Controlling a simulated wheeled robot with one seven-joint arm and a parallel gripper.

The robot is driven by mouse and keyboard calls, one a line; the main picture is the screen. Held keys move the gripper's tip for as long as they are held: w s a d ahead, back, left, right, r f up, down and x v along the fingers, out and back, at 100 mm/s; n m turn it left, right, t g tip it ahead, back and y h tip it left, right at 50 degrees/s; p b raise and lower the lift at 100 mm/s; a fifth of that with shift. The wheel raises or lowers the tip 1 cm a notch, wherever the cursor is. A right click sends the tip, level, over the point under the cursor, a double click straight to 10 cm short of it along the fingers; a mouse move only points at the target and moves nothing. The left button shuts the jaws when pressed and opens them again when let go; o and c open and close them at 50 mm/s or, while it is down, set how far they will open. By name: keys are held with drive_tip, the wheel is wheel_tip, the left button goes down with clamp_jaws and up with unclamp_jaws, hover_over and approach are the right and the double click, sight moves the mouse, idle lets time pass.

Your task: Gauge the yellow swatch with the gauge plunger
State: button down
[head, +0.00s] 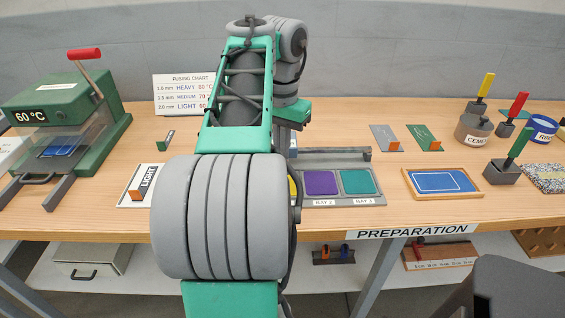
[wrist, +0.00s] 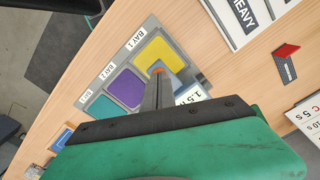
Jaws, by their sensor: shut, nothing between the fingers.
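The yellow swatch (wrist: 166,50) lies in Bay 1 of a grey tray (wrist: 151,24) in the wrist view. In the head view only a sliver of it (head: 292,188) shows beside my arm. My gripper (wrist: 157,80) is shut and empty, its fingertips over the near edge of the yellow swatch. A small orange cap (wrist: 157,70) shows right at the fingertips; it may be the gauge plunger, and I cannot tell whether they touch. A partly hidden readout (wrist: 190,95) beside the fingers shows "1.5 m". My arm hides the gripper in the head view.
Purple (head: 321,183) and teal (head: 358,182) swatches fill Bays 2 and 3. A green press (head: 62,110) stands at the left. A blue panel in a wooden frame (head: 440,183) and several handled tools stand at the right. A fusing chart (head: 182,92) stands behind.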

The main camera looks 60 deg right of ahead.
drive_tip(key=shift+f, duration=0.15)
wheel_tip(320, 180, up, 7)
drive_tip(key=p, duration=0.7)
drive_tip(key=shift+r, duration=0.2)
drive_tip(key=shift+f, duration=0.1)
